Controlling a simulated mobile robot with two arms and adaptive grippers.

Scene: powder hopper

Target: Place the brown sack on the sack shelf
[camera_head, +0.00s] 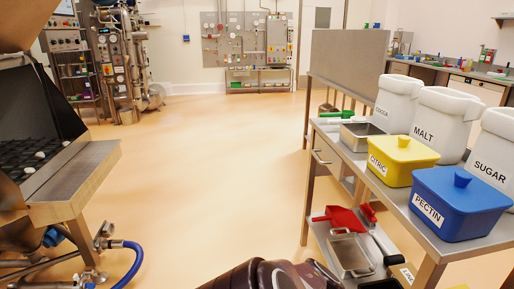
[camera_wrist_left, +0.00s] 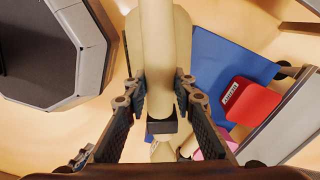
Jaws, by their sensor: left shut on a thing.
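My left gripper (camera_wrist_left: 161,88) shows in the left wrist view, with its two dark fingers on either side of a tan, folded, upright-looking thing. This looks like the brown sack (camera_wrist_left: 160,40), and the gripper is shut on it. The sack and the left gripper cannot be made out in the head view. My right gripper is in neither view. I cannot pick out a sack shelf for sure in either view.
At the right, a steel table (camera_head: 324,125) holds white, yellow (camera_head: 397,174) and blue (camera_head: 460,207) labelled containers. Its lower shelf holds a red scoop (camera_head: 340,219) and trays. Steel equipment (camera_head: 80,180) stands left. Open floor (camera_head: 215,180) lies between. The wrist view shows a red labelled box (camera_wrist_left: 252,103).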

